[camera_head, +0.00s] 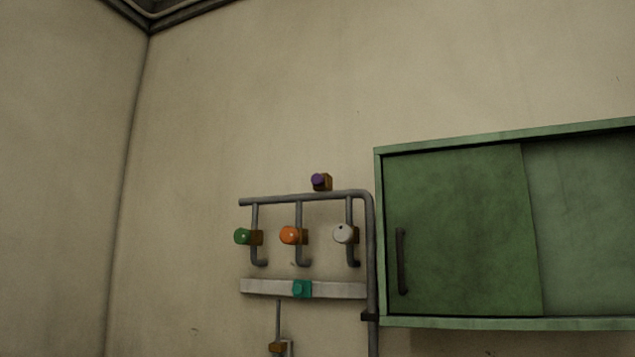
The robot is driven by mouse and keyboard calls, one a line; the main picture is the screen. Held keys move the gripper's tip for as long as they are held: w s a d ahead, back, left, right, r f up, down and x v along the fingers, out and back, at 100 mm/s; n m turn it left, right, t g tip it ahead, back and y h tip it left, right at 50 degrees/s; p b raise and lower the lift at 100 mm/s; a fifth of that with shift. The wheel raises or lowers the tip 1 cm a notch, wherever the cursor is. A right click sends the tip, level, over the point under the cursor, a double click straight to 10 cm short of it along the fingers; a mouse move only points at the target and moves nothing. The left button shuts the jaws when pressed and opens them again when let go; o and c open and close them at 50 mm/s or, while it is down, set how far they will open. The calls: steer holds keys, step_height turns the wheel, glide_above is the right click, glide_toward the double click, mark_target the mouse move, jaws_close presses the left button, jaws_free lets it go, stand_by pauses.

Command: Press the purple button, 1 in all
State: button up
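The purple button (318,181) is a small round knob on a brown-orange square base, fixed to the wall in the camera_head view. It sits just above the top run of a grey pipe (300,197), left of the green cabinet. Nothing covers it. Whether it is pressed in cannot be told. My gripper is not in view.
Below the pipe are a green knob (242,236), an orange knob (289,235) and a white knob (344,233). A teal block (302,289) is on a pale bar (336,290). A green cabinet (450,230) juts out at right. The wall above is bare.

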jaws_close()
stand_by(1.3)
